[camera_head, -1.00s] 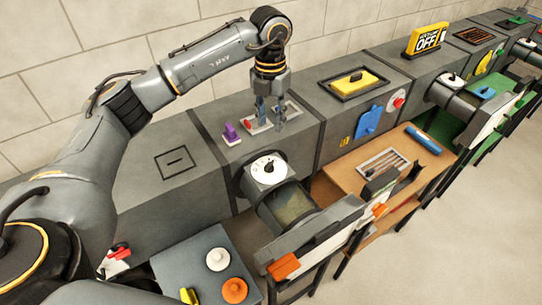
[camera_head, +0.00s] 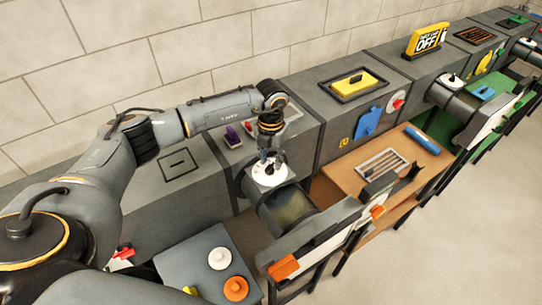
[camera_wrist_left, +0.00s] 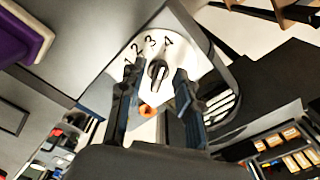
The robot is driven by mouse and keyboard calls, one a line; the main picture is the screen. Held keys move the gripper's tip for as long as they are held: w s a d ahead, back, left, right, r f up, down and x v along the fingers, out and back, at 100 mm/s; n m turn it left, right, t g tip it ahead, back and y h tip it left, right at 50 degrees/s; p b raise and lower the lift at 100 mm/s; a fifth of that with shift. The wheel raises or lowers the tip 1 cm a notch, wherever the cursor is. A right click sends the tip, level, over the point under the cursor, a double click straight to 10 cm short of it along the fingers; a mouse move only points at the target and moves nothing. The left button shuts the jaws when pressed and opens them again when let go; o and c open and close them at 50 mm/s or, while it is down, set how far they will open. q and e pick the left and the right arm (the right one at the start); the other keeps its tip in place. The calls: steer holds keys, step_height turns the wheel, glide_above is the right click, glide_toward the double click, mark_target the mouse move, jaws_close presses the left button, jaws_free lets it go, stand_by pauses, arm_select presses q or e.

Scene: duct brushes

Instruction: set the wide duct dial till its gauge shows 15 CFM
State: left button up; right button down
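My left gripper (camera_head: 270,158) is right over the dial, pointing down. In the wrist view its two fingers (camera_wrist_left: 156,92) are spread, one on each side of the knob, with gaps between; contact cannot be made out. No gauge reading is legible. My right gripper is out of view.
A dark-windowed duct section (camera_head: 288,206) sticks out just below the dial. A purple piece (camera_head: 233,135) stands on the duct top. A grey table (camera_head: 195,262) with white and orange round knobs is at front left. A wooden bench (camera_head: 350,172) is to the right.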

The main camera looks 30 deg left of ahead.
arm_select(q)
steer(key=shift+f, duration=0.3)
steer(key=c, duration=0.6)
jaws_close()
steer(key=n+b, duration=0.1)
steer(key=n, duration=0.2)
steer(key=shift+a, duration=0.1)
steer(key=shift+a+n+b, duration=0.1)
steer(key=shift+n+b, duration=0.35)
steer(key=shift+n, duration=0.85)
